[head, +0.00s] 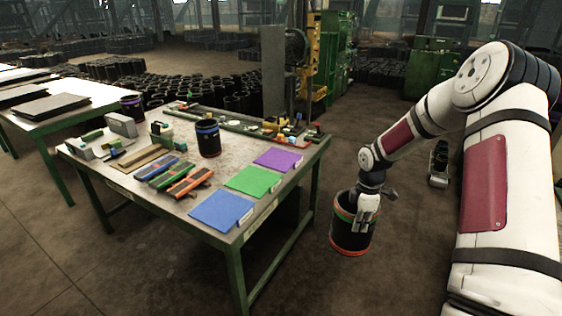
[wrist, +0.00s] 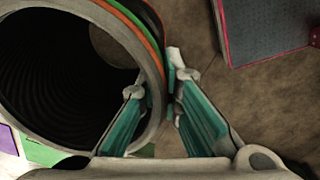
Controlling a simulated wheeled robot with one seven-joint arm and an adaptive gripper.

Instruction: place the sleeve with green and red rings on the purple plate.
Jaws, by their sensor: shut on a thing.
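The black sleeve with green and red rings (head: 352,240) is upright beside the table's right edge, off the tabletop. My gripper (head: 364,214) is at its rim. In the wrist view, my gripper (wrist: 160,88) has one finger inside the sleeve (wrist: 50,82) and one outside, shut on its wall; green and orange-red bands show near the rim. The purple plate (head: 278,160) lies flat and bare at the table's right side, left of the sleeve and apart from it. A purple corner (wrist: 8,142) shows at the wrist view's lower left.
The table (head: 140,190) also holds a green plate (head: 253,181), a blue plate (head: 221,209), a blue-ringed sleeve (head: 208,140), orange, green and blue tools (head: 190,181) and a cluttered tray (head: 250,127) along the back. Open floor surrounds the held sleeve.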

